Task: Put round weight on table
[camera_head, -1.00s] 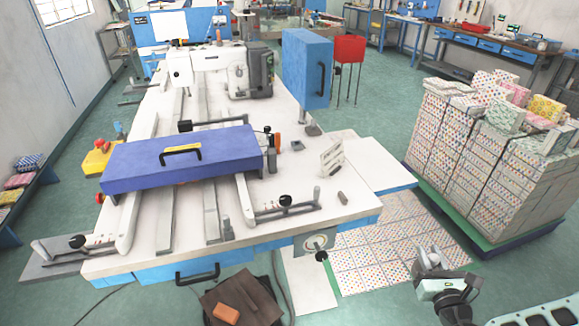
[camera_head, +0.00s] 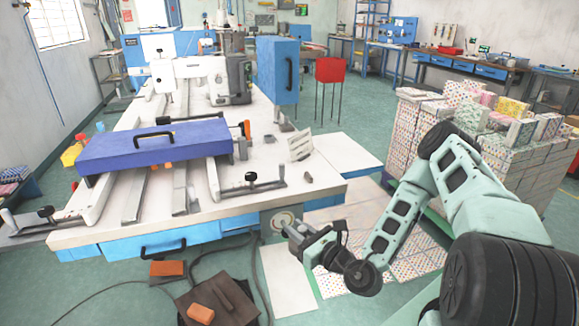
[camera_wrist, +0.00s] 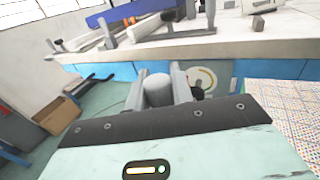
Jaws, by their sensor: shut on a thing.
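My gripper (camera_wrist: 158,90) is shut on a grey cylindrical round weight (camera_wrist: 158,89), which shows between the two fingers in the wrist view. In the head view my gripper (camera_head: 292,232) is in front of the table's front edge, at about the height of its blue side. The weight is too small to make out clearly there. The white table (camera_head: 262,205) stands behind the gripper; its edge and top are above and beyond the fingers in the wrist view (camera_wrist: 215,48). The weight is held off the table.
A blue-purple cover (camera_head: 155,147) with a black handle lies across the table rails. A small grey block (camera_head: 308,177) and a white slanted stand (camera_head: 299,146) are on the right of the tabletop, with bare surface around them. Stacked patterned boxes (camera_head: 405,135) stand at the right.

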